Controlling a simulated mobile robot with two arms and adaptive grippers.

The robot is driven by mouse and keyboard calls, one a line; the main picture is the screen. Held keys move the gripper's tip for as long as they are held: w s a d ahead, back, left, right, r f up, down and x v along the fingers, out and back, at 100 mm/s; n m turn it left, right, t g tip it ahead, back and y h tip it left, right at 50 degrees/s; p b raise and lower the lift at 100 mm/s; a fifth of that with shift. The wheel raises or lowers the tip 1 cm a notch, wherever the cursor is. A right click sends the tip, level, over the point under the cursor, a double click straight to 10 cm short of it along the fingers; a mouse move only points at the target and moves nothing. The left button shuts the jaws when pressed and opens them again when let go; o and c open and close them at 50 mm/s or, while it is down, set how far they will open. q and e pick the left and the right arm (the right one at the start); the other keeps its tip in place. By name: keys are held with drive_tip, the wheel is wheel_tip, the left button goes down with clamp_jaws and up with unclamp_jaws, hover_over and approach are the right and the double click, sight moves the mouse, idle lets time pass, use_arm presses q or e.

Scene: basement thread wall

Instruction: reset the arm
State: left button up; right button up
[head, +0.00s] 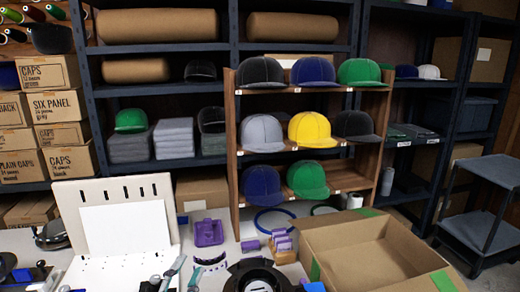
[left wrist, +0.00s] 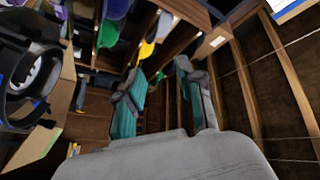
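My left gripper (head: 172,274) shows low in the head view, in front of the white board on the left of the work surface. Only its upper parts with teal pads show there, at the picture's bottom edge. In the left wrist view the two teal-padded fingers of this gripper (left wrist: 163,95) stand well apart. Nothing is between them, so it is open and empty. The caps and wooden shelf lie beyond the fingers in that view. My right gripper is in neither view.
A black ring-shaped fixture (head: 258,277) stands right of my left gripper, beside an open cardboard box (head: 345,222). A white board (head: 124,226) stands left. A purple tray (head: 208,232) lies behind. A wooden shelf (head: 233,150) with several caps rises at the back.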

use_arm(q)
drive_tip(key=s+a+f+n+g+y, duration=0.4)
drive_tip(key=f+n, duration=0.1)
drive_tip(key=f, duration=0.2)
drive_tip(key=s+a+f+n+g+y, duration=0.3)
drive_tip(key=s+a+f+n+g, duration=0.15)
drive_tip(key=f, duration=0.35)
drive_tip(key=s+d+f+g+h, duration=0.1)
drive_tip(key=s+f+g, duration=0.2)
drive_tip(key=s, duration=0.3)
drive_tip(key=s+d+f+n+g, duration=0.1)
drive_tip(key=s+f+g, duration=0.15)
drive_tip(key=s, duration=0.35)
drive_tip(key=s+d+f+g+h, duration=0.1)
drive_tip(key=s+f+g, duration=0.25)
drive_tip(key=s, duration=0.25)
wheel_tip(320, 180, down, 25)
drive_tip(key=s, duration=0.1)
drive_tip(key=s+a+f+g+p, duration=0.1)
drive_tip(key=s+a+f, duration=0.1)
drive_tip(key=s+f, duration=1.4)
drive_tip(key=shift+s+a, duration=0.4)
drive_tip(key=shift+s, duration=0.1)
